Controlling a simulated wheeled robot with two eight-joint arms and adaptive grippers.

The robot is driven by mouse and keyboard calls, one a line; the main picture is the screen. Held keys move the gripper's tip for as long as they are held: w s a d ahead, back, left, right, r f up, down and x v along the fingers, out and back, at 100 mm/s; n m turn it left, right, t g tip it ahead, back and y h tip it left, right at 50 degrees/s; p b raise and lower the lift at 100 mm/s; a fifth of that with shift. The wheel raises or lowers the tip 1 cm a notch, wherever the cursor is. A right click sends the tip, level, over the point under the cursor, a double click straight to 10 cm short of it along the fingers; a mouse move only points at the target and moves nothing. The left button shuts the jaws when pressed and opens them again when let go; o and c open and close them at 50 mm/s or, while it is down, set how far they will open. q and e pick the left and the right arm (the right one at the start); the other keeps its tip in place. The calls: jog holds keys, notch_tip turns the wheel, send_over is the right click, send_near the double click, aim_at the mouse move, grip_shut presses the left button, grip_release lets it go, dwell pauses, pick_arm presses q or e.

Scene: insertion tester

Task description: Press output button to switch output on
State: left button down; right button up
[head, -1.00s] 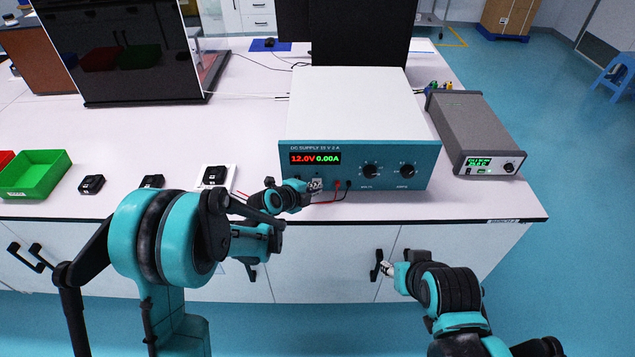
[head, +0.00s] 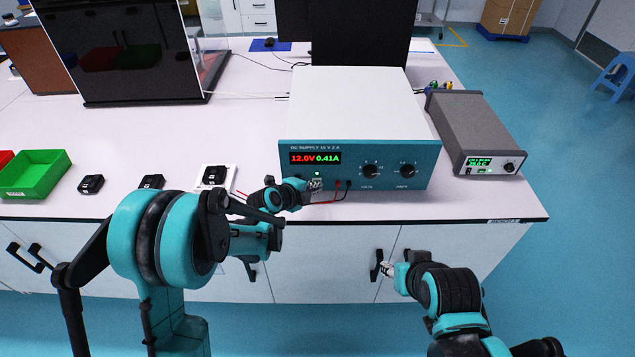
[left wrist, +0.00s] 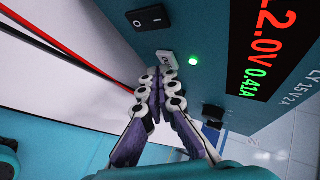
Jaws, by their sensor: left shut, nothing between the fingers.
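The DC supply (head: 360,165) stands on the bench, its teal front facing me. Its display (head: 315,158) reads 12.0V in red and 0.41A in green. In the left wrist view the pale output button (left wrist: 167,59) sits beside a lit green lamp (left wrist: 194,60). My left gripper (left wrist: 162,77) is shut and empty, its fingertips at the button and covering its lower part; I cannot tell whether they still touch it. In the head view this gripper (head: 314,185) is at the panel's lower left. My right gripper (head: 386,269) hangs before the cabinet, its jaws too small to judge.
A black rocker switch (left wrist: 148,17) is beside the button. Red and black leads (head: 330,200) run from the panel. Several small black modules (head: 152,182) and a green bin (head: 38,174) are at the left. A grey instrument (head: 475,130) stands at the right.

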pick_arm(q)
jog(key=shift+s, duration=0.3)
jog(key=shift+s+b, duration=0.4)
jog(key=shift+s, duration=2.6)
jog(key=shift+a+r, duration=0.1)
jog(key=s+a+r+n+g+y, duration=0.1)
jog(key=s+a+r+n+y, duration=0.2)
jog(key=s+a+n, duration=0.5)
jog(key=s+a+r+n+g+y, duration=0.1)
jog(key=s+a+r+n+y, duration=0.2)
jog(key=s+a+n, duration=0.6)
jog(key=s+r+n, duration=0.1)
jog(key=s+n, duration=0.5)
jog(key=s, duration=0.2)
jog(key=shift+r+g, duration=0.3)
jog(key=shift+r, duration=0.1)
